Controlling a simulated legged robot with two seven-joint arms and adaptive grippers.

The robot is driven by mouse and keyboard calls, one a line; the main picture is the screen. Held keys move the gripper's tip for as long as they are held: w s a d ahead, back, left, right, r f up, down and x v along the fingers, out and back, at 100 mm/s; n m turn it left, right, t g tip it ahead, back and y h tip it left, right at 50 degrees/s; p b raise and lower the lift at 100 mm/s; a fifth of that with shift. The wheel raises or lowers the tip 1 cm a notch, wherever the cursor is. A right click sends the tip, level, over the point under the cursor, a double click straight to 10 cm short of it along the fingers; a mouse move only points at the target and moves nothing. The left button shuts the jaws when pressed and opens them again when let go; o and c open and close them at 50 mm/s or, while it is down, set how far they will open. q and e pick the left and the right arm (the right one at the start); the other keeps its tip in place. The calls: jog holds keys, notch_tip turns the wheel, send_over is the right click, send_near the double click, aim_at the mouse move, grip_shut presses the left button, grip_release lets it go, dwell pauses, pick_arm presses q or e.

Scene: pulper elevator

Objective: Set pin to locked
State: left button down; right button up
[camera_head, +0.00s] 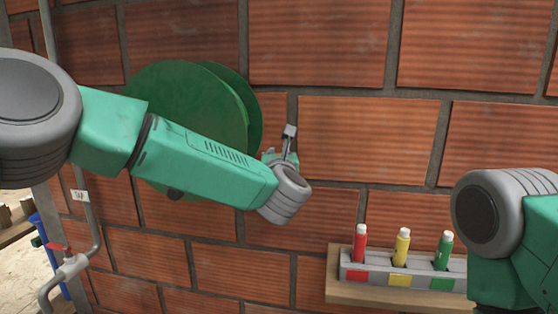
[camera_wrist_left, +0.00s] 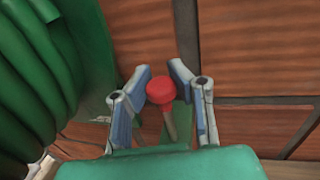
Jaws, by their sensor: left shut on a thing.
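The pin shows in the left wrist view as a red round knob (camera_wrist_left: 160,90) on a thin pale stem, beside the green reel (camera_head: 185,95). The reel's ribbed green coils also fill the left of the wrist view (camera_wrist_left: 35,60). My left gripper (camera_wrist_left: 162,76) is shut on the pin, with grey-blue fingers on both sides of the knob. In the head view my left gripper (camera_head: 283,150) is at the right edge of the reel, and my own wrist hides the pin there. My right arm shows at the right edge, but its gripper is out of view.
A wooden shelf (camera_head: 400,294) on the brick wall (camera_head: 365,130) holds a grey rack with red (camera_head: 360,243), yellow (camera_head: 402,246) and green (camera_head: 443,250) markers. A pipe with a red-handled valve (camera_head: 70,264) stands at lower left. The wall right of my left gripper is clear.

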pick_arm(q)
jog(key=shift+s+d+f, duration=0.1)
jog(key=shift+d+f, duration=0.1)
jog(key=shift+f, duration=0.15)
jog(key=c, duration=1.3)
grip_release()
jog(key=shift+s+r, duration=0.1)
jog(key=shift+r, duration=0.05)
jog(key=s, duration=1.2)
jog(key=shift+d, duration=0.15)
